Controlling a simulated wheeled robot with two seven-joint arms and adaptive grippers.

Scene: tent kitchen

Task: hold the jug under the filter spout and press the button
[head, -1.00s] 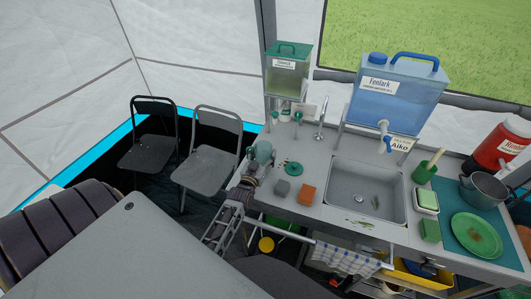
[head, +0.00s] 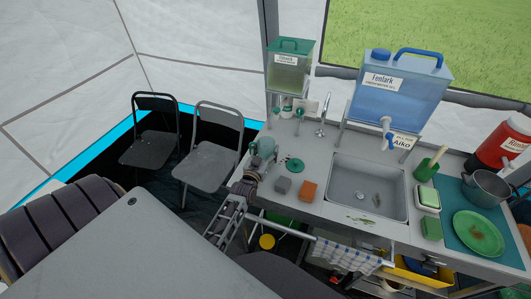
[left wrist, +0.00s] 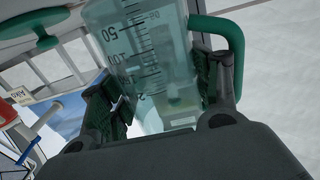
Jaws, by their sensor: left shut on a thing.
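The jug (head: 267,146) is small, clear and greenish, and stands out at the counter's left end in the head view. In the left wrist view the jug (left wrist: 150,50) has dark graduation marks and a green handle (left wrist: 232,45). My left gripper (head: 256,162) is shut on the jug's body, one finger on each side (left wrist: 160,88). The green-lidded filter (head: 290,70) stands on a stand behind the jug. Small green and white fittings (head: 287,106) show below it; I cannot tell which is the spout or button. My right gripper is not in view.
A green disc (head: 294,165), a grey block (head: 282,186) and an orange block (head: 309,190) lie right of the jug. The sink (head: 368,190) is further right, below the blue Fenlark water container (head: 398,88). A tap (head: 322,116) stands behind.

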